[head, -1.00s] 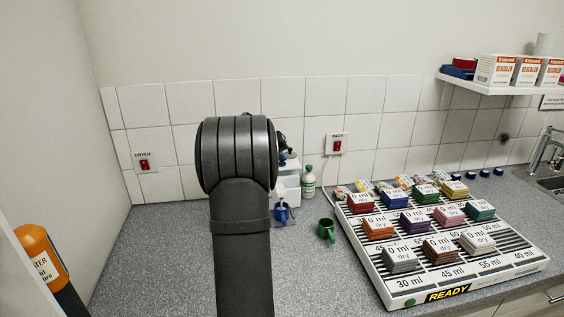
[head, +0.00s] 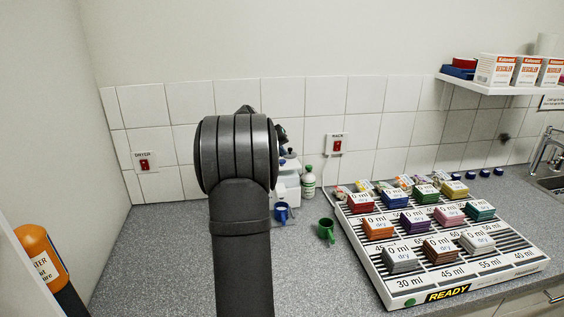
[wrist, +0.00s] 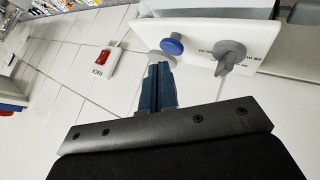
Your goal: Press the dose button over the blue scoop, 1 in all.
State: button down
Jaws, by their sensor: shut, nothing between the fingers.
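The blue scoop (head: 281,212) stands on the counter at the foot of a white dispenser (head: 288,190), which my arm partly hides. In the wrist view a white panel (wrist: 205,34) carries a round blue button (wrist: 172,46) and a grey knob with a pointed lever (wrist: 229,56). My gripper (wrist: 157,68) is shut and empty. Its tips appear just below the blue button in the picture and overlap a grey disc (wrist: 160,57); I cannot tell whether they touch. In the head view my arm hides most of the gripper.
A green cup (head: 326,230) stands right of the blue scoop. A large white rack (head: 385,287) with several coloured stacks fills the right counter. A green-labelled bottle (head: 308,182) stands by the dispenser. A red wall switch (head: 337,146) is behind.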

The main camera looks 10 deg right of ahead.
jog(key=shift+r, duration=0.1)
jog(key=shift+r, duration=2.4)
jog(key=shift+f, duration=0.1)
jog(key=shift+r, duration=2)
jog(key=shift+f, duration=0.1)
